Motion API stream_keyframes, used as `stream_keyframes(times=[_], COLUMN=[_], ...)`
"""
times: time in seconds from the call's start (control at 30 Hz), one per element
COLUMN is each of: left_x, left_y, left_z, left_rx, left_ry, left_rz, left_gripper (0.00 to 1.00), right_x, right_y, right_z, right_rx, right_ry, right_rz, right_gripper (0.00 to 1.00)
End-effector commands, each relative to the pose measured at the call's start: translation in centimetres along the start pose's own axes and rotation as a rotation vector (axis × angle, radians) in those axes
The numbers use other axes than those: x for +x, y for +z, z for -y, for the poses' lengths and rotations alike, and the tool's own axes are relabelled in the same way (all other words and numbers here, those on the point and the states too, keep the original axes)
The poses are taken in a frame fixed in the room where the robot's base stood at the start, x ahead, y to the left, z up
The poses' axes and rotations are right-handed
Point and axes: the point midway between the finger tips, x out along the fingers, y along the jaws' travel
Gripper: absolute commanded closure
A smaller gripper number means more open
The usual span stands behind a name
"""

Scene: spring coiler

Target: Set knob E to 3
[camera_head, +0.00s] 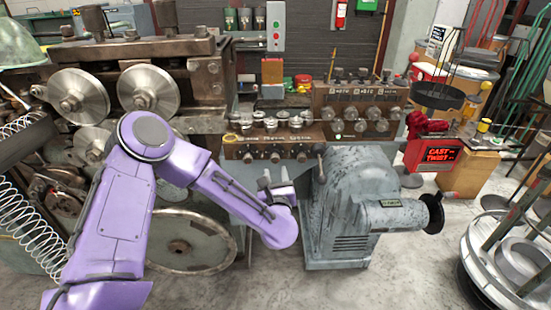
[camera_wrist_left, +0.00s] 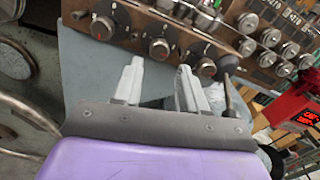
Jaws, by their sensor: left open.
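My left gripper (camera_head: 280,188) is in front of and below the brown control panel (camera_head: 235,152), and its fingers are partly hidden by my wrist in the head view. In the left wrist view its fingers (camera_wrist_left: 160,86) are apart with nothing between them. Beyond them is a row of dark round knobs on the panel: a left knob (camera_wrist_left: 102,27), a middle knob (camera_wrist_left: 158,48) and a right knob (camera_wrist_left: 205,67). The fingertips look apart from these knobs. Letters and scale numbers are too small to read, so I cannot tell which is knob E. My right gripper is not in view.
Silver knobs (camera_head: 270,124) line the panel's upper ledge, and a second knob panel (camera_head: 322,98) stands to the right. A grey machine housing (camera_head: 345,200) with a black handwheel (camera_head: 432,214) stands right of my gripper. Large steel rollers (camera_head: 148,87) are at the left.

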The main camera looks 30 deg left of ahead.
Motion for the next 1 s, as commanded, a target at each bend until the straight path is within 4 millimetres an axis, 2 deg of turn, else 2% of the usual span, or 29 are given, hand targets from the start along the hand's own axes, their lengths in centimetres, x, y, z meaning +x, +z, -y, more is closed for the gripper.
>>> stream_keyframes(times=[0.03, 0.1, 0.3, 0.47, 0.7, 0.83, 1.0], left_x=[1.2, 2.8, 6.6, 7.9, 8.0, 8.0, 8.0], left_y=[0.5, 0.5, 0.2, 0.0, -0.1, -0.1, -0.1], left_z=[0.0, 0.0, 0.0, 0.0, 0.0, 0.0, 0.0], left_rx=[0.003, 0.004, 0.006, 0.007, 0.006, 0.007, 0.009], left_ry=[0.004, 0.005, 0.001, -0.001, -0.001, -0.001, -0.002], left_rz=[0.0, 0.0, -0.001, -0.002, -0.002, -0.002, -0.002], left_gripper=[0.58, 0.58, 0.58, 0.58, 0.58, 1.0, 0.99], right_x=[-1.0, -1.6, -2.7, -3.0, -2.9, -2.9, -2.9], right_y=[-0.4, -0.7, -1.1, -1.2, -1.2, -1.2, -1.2], right_z=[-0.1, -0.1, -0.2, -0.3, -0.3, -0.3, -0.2], right_rx=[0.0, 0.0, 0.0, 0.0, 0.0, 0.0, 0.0], right_ry=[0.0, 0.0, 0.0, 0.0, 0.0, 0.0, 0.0], right_rz=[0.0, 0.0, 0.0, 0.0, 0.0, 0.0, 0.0], right_gripper=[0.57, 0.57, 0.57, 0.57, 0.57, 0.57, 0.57])
